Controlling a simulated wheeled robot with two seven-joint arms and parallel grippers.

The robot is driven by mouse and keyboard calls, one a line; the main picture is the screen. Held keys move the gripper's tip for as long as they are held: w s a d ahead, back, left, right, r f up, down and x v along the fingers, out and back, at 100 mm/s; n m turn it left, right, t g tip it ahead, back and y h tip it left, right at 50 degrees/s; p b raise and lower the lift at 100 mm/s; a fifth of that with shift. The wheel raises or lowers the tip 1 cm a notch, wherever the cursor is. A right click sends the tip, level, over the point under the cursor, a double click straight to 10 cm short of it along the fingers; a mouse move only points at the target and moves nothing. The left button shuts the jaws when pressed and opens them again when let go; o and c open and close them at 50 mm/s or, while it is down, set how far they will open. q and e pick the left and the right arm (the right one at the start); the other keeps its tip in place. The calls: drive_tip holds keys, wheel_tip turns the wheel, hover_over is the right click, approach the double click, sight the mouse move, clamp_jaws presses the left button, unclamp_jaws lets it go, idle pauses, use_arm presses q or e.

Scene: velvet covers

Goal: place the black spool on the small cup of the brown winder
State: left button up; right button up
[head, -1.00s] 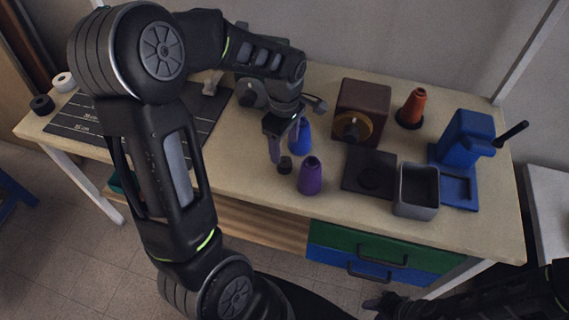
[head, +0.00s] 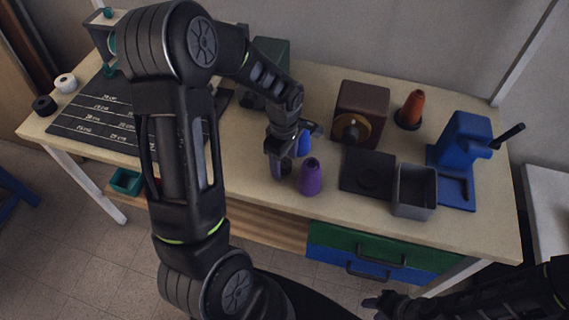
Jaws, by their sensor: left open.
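The brown winder (head: 362,103) stands right of the table's middle, with a round dial (head: 350,129) on its front. A flat black base (head: 366,160) lies before it, with a small round dark cup (head: 369,178) on it. My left gripper (head: 280,170) is open and points down just left of the purple cone. The black spool, small and dark, is now hidden at my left fingers; whether it lies between them I cannot tell. My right gripper (head: 376,304) is low at the bottom right, dark, its jaws unclear.
A purple cone (head: 311,178) stands close right of my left gripper, and a blue cone (head: 304,143) behind it. Right are an orange cone (head: 411,108), a grey open box (head: 413,190) and a blue machine (head: 463,140). A black roll (head: 44,105) and white roll (head: 65,83) lie far left.

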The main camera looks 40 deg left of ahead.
sight(284, 163)
idle(0.5)
use_arm(q)
clamp_jaws()
idle(0.5)
drive_tip(key=shift+r, duration=0.2)
wheel_tip(284, 163, up, 10)
drive_tip(key=b, duration=0.1)
drive_tip(key=shift+f, duration=0.15)
idle(0.6)
